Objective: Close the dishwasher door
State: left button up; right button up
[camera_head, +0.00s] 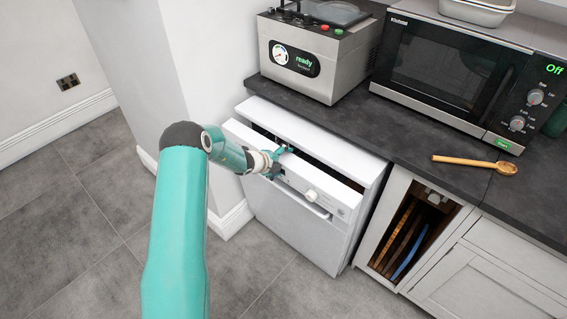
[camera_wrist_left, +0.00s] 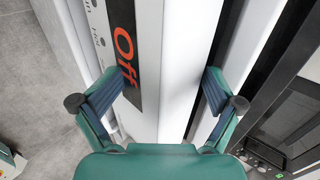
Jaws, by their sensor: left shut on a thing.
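The white dishwasher door (camera_head: 285,220) stands slightly open, tilted out at its top with a dark gap behind it. My left gripper (camera_head: 279,163) is at the door's top edge, towards its left end. In the left wrist view, the gripper (camera_wrist_left: 158,95) has one finger on the control panel side and the other at the gap behind, with the door's edge (camera_wrist_left: 176,60) between them. It is shut on the door. The panel display (camera_wrist_left: 124,45) reads "Off". My right gripper is in neither view.
A dark worktop (camera_head: 375,130) runs above the dishwasher, bearing a vacuum sealer (camera_head: 315,60), a microwave (camera_head: 440,60) and a wooden spoon (camera_head: 475,163). An open cubby with boards (camera_head: 405,240) is right of the door. Grey floor (camera_head: 80,220) lies clear at left.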

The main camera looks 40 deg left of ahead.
pick_arm(q)
jog(key=shift+w+a+r, duration=0.2)
jog(key=shift+r, duration=0.15)
jog(key=o, duration=1.1)
jog(key=shift+f, duration=0.1)
jog(key=shift+d, duration=0.1)
jog(key=shift+s, duration=0.1)
jog(key=v, duration=1.1)
jog(key=shift+s, duration=0.3)
